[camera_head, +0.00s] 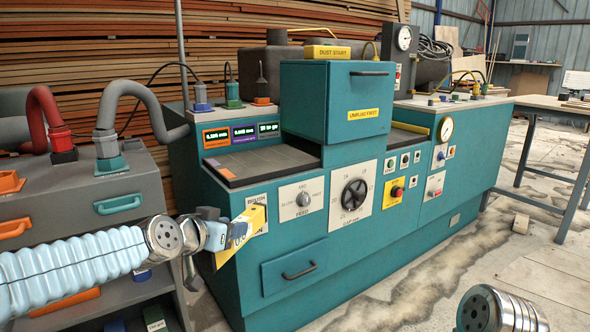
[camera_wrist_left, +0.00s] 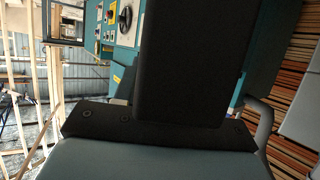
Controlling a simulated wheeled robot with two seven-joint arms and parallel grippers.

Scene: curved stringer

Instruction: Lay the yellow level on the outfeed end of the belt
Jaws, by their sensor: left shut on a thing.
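My left gripper (camera_head: 224,236) is in front of the near left corner of the teal machine. It is shut on a yellow piece, which I take for the yellow level (camera_head: 226,256). The piece is tilted and partly hidden by the jaws, and it overlaps a yellow sign on the machine. The dark belt (camera_head: 268,163) shows left of the hood. Its other end (camera_head: 403,139) shows right of the hood, with a yellow strip along the far side. In the left wrist view, dark gripper parts (camera_wrist_left: 180,75) fill the middle and the level cannot be made out.
The teal hood (camera_head: 333,105) stands between the two belt ends. A grey cabinet (camera_head: 95,195) with hoses stands at left. A workbench (camera_head: 560,105) is at far right.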

